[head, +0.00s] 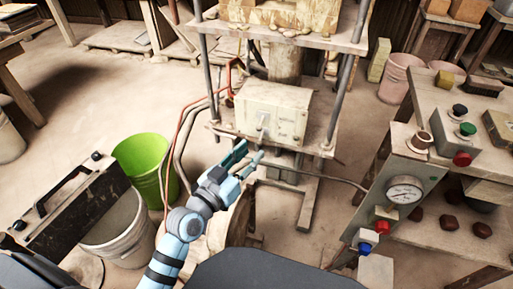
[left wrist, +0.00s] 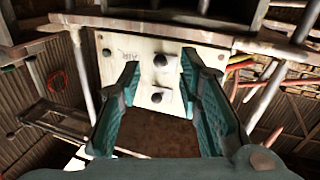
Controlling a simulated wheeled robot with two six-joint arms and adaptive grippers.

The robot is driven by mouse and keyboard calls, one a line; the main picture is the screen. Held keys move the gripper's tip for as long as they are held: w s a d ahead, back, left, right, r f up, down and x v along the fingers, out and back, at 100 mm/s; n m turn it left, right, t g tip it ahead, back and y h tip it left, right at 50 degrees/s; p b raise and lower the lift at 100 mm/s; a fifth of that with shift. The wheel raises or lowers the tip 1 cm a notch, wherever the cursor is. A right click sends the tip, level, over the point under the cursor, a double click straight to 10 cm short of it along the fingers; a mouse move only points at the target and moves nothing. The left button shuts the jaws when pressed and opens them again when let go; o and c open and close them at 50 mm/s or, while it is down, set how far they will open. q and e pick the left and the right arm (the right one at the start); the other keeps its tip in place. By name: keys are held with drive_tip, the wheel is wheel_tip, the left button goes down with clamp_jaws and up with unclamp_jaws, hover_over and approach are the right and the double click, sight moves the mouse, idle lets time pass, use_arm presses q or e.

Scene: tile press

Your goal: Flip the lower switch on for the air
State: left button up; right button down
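A pale switch box (head: 285,108) is fixed on the front of the press; one switch lever (head: 263,120) shows on its face. In the left wrist view the pale panel (left wrist: 112,75) carries two dark round-ended switches, one (left wrist: 160,60) near faint lettering that looks like "AIR", the other (left wrist: 156,97) nearer the panel's edge. This view looks turned over, so the switch by the lettering seems the lower one. My left gripper (head: 250,152) is open and empty, just below and in front of the box. Its fingertips (left wrist: 160,64) frame the panel, apart from the switches. My right gripper is out of view.
Red and grey hoses (head: 183,125) run down left of the box. A green bucket (head: 143,155) and a white bucket (head: 118,225) stand at left. A control post with a gauge (head: 404,190) and coloured buttons stands at right, before a cluttered bench (head: 445,225).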

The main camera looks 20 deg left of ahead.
use_arm(q)
drive_tip(key=x, duration=0.3)
drive_tip(key=shift+w, duration=0.35)
clamp_jaws()
drive_tip(key=r+g+p, duration=0.1)
drive_tip(key=p, duration=0.4)
drive_tip(key=r+g+p, duration=0.1)
drive_tip(key=p, duration=0.4)
drive_tip(key=shift+s+r+n+y, duration=0.15)
drive_tip(key=shift+s+n+y, duration=0.05)
drive_tip(key=shift+n+y, duration=0.1)
drive_tip(key=shift+w+r+n+g+y+p, duration=0.15)
drive_tip(key=shift+g+p, duration=1.05)
drive_tip(key=shift+p, duration=2.15)
drive_tip(key=shift+s+r+n+g+y+p, duration=0.2)
drive_tip(key=shift+g+p, duration=1)
drive_tip(key=shift+p, duration=2.15)
